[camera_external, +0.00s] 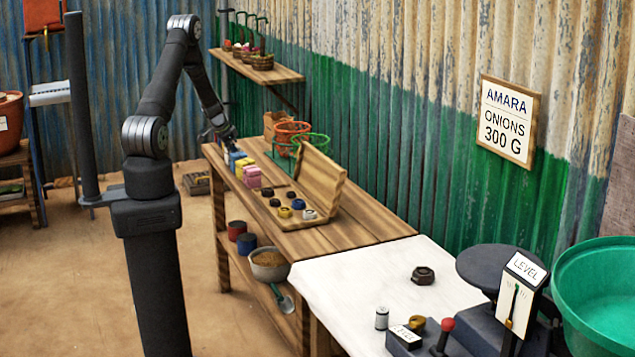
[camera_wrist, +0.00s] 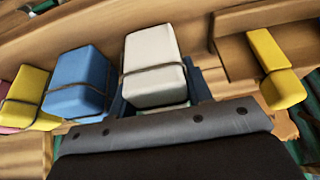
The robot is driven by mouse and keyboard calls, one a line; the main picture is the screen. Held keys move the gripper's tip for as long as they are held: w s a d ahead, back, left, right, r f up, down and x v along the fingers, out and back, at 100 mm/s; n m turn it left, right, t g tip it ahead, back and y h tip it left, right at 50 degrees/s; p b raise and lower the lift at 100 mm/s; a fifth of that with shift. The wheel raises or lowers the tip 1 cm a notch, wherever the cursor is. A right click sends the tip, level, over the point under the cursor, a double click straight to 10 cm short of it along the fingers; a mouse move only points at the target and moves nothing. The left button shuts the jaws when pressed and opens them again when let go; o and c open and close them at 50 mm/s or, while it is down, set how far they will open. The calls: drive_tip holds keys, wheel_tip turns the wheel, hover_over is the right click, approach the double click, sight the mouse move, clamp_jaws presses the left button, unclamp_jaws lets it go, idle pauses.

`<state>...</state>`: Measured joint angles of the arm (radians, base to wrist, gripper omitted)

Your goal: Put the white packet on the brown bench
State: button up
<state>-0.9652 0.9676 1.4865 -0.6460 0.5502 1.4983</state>
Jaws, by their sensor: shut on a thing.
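The white packet (camera_wrist: 150,62), tied with a dark string, shows in the middle of the wrist view. My gripper (camera_wrist: 158,98) has its dark fingers on either side of it and is shut on it. In the external view my gripper (camera_external: 229,143) is low over the far end of the brown bench (camera_external: 345,233), by the row of packets. The white packet is not clearly visible there. I cannot tell whether it touches the bench top.
A blue packet (camera_wrist: 80,82), a yellow packet (camera_wrist: 27,98) and a pink packet (camera_external: 252,177) stand in a row beside it. Another yellow packet (camera_wrist: 275,68) lies to the right in the wrist view.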

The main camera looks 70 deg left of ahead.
drive_tip(key=shift+f, duration=0.15)
drive_tip(key=o, duration=1.1)
drive_tip(key=v, duration=1.2)
drive_tip(key=shift+r, duration=0.25)
